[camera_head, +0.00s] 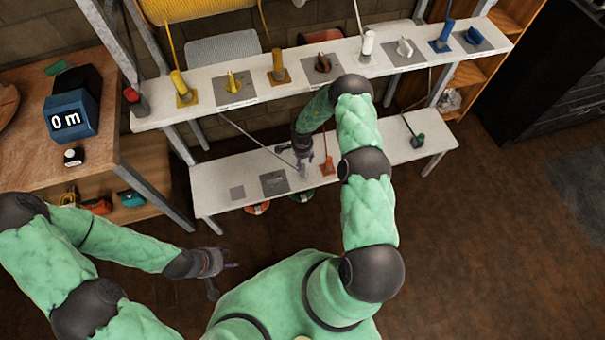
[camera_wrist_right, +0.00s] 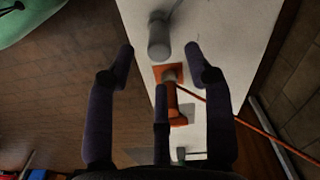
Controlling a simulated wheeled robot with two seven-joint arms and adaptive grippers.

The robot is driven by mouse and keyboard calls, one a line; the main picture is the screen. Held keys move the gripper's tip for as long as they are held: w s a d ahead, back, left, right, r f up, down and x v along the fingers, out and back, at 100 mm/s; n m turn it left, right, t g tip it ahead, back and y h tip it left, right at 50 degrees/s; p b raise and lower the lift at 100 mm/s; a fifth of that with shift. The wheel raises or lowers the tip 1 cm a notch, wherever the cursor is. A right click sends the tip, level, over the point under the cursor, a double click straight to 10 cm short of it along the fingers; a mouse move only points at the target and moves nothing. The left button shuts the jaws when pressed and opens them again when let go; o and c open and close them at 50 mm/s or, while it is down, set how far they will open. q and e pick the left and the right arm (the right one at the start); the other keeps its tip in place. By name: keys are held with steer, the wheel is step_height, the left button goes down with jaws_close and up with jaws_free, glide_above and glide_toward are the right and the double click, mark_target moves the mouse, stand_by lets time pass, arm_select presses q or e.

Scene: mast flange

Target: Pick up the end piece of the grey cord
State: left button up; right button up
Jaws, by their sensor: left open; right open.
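The grey cord's end piece (camera_wrist_right: 158,38) is a grey cylinder by the white lower shelf in the right wrist view. In the head view the end piece (camera_head: 304,171) is partly hidden by my right gripper. The thin grey cord (camera_head: 245,132) runs from it up to the left. My right gripper (camera_head: 296,161) is open above the shelf, close to the end piece. In its wrist view the end piece appears between and just beyond the fingertips; I cannot tell whether they touch. My left gripper (camera_head: 223,279) is open and empty above the floor, left of my body.
An orange end piece (camera_head: 327,166) with its cord stands right beside the grey one. A green end piece (camera_head: 417,141) is further right on the lower shelf (camera_head: 380,153). Grey plates (camera_head: 274,183) lie to the left. The upper shelf (camera_head: 300,80) holds several coloured fittings.

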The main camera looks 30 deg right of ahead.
mark_target(303, 165)
step_height(303, 165, down, 5)
steer(key=shift+f+b, duration=0.15)
steer(key=shift+b, duration=1.05)
jaws_close()
